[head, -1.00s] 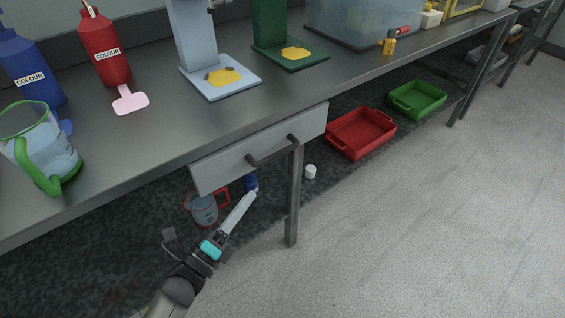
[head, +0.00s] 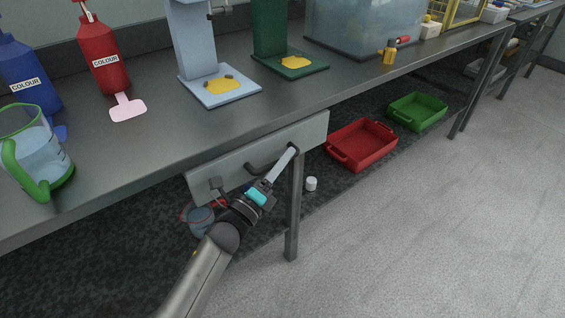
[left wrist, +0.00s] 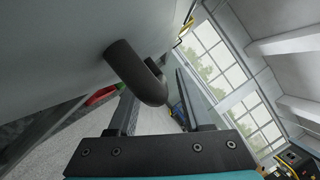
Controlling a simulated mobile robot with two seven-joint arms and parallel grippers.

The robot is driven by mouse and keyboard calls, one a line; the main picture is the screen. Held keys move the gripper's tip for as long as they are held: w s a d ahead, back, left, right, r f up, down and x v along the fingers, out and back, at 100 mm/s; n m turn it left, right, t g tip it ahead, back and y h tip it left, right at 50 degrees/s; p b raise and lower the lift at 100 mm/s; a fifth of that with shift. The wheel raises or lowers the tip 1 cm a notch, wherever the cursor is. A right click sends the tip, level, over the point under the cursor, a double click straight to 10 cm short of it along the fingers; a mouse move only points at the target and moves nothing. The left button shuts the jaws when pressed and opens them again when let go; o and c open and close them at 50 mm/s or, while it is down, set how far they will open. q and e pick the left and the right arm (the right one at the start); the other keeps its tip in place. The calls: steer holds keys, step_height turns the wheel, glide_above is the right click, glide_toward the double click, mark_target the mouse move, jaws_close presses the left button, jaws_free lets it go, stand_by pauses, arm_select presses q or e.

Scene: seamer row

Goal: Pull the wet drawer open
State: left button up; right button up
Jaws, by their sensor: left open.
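The drawer (head: 225,168) has a pale grey front just under the bench edge, and no gap shows that would mark it as open. Its dark bar handle (head: 256,167) is partly hidden behind my left gripper (head: 288,154). My left gripper is open, its pale fingers at the right part of the handle. In the left wrist view the dark, bent handle (left wrist: 138,75) shows between the two fingers of the left gripper (left wrist: 155,98), with the pale drawer front (left wrist: 60,50) behind it. Contact cannot be told. My right gripper is not in view.
A bench leg (head: 293,215) stands just below the gripper. A jug (head: 201,219), a white cap (head: 311,184), a red tray (head: 362,147) and a green tray (head: 417,111) are under the bench. Bottles and stands fill the bench top. The floor at right is clear.

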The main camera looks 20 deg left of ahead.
arm_select(q)
steer(key=shift+w, duration=0.15)
steer(key=shift+c, duration=0.2)
jaws_close()
stand_by(1.2)
